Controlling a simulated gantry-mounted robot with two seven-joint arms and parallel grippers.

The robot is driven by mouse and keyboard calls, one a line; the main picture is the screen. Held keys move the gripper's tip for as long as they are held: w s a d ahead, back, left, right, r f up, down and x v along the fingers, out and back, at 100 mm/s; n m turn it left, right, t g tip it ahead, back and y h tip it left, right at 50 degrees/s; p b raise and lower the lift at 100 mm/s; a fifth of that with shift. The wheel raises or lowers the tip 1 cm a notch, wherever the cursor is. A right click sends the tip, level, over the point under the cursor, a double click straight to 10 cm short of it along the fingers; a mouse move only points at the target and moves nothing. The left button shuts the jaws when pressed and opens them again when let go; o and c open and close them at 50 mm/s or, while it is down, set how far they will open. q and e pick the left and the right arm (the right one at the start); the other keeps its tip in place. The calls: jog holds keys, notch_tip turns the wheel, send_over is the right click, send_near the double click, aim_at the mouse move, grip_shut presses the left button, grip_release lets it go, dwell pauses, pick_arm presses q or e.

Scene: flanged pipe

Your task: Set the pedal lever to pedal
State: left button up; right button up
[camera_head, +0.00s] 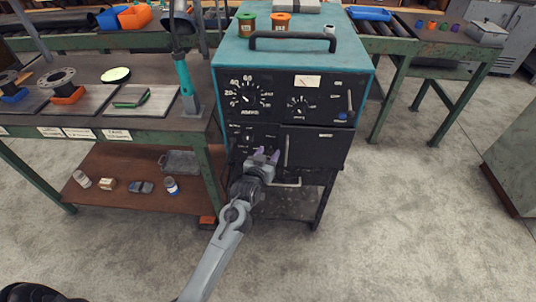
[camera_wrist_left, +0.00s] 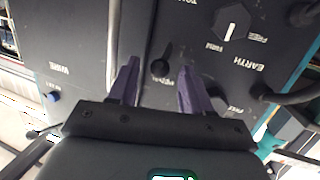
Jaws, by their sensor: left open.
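The teal-topped welding machine (camera_head: 262,62) stands in the middle of the head view, with a black front panel of dials and switches. My left gripper (camera_head: 267,154) is in front of the lower left of this panel, open and empty. In the left wrist view, which shows the panel upside down, a small black lever (camera_wrist_left: 161,67) sits between the two purple fingertips, apart from both. A label starting "PE" beside it is partly covered by the right-hand finger. The lever leans up and slightly right in that view. I cannot tell its setting. My right gripper is not in view.
A round knob with a white pointer (camera_wrist_left: 231,22) and an EARTH socket with a black cable (camera_wrist_left: 268,92) lie right of the fingers in the wrist view.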

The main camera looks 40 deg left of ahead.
pick_arm(q)
jog(key=p+v, duration=0.3)
jog(key=v, duration=0.7)
jog(key=shift+s+d, duration=0.15)
jog(key=shift+s, duration=0.25)
